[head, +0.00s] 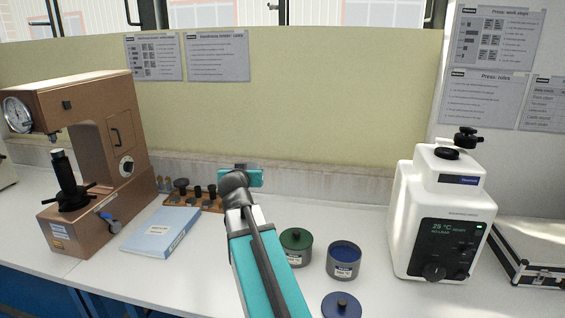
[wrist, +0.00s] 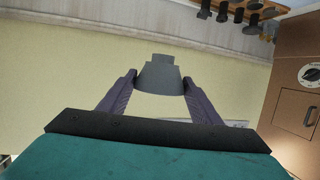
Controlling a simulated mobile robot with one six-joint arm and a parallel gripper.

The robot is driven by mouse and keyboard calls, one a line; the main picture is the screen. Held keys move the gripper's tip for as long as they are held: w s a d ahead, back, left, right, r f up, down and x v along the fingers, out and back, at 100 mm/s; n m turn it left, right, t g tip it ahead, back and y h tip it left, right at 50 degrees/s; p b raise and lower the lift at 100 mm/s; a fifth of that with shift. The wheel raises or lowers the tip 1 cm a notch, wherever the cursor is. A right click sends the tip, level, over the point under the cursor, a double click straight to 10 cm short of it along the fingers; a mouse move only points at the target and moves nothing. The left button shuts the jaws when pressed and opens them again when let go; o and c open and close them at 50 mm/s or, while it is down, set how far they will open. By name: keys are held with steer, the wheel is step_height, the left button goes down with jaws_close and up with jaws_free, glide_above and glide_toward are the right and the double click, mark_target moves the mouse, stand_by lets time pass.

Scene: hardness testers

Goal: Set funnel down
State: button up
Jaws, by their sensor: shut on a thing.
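My gripper (wrist: 160,80) is shut on a grey funnel (wrist: 159,70) in the wrist view, with one purple-grey finger on each side of its wide part. The funnel's narrow end points to the top of that picture, toward the bench side. It is held in the air, with the yellow wall panel behind it. In the head view my arm reaches forward over the bench (head: 385,232). There its own wrist hides the fingers, and I cannot make out the funnel.
A brown hardness tester (head: 100,180) stands left, with a blue binder (head: 160,232) and a rack of dark parts (head: 208,200) beside it. A green-lidded jar (head: 296,246), an open blue jar (head: 344,262) and a blue lid (head: 341,305) lie right of my arm. A white press (head: 440,215) stands further right.

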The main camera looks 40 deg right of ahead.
steer(key=w+a+f+n+t+y, duration=0.1)
steer(key=w+a+n+y, duration=0.1)
steer(key=a, duration=0.9)
steer(key=w+a+f+n+t+y, duration=0.1)
steer(key=w+a+n+y, duration=0.1)
steer(key=a, duration=0.9)
steer(key=w+a+f+n+t+y, duration=0.1)
steer(key=a+n+y, duration=0.3)
steer(key=a, duration=0.6)
steer(key=shift+w+a+f+y, duration=0.4)
steer(key=shift+w+y, duration=0.15)
steer(key=shift+y, duration=0.15)
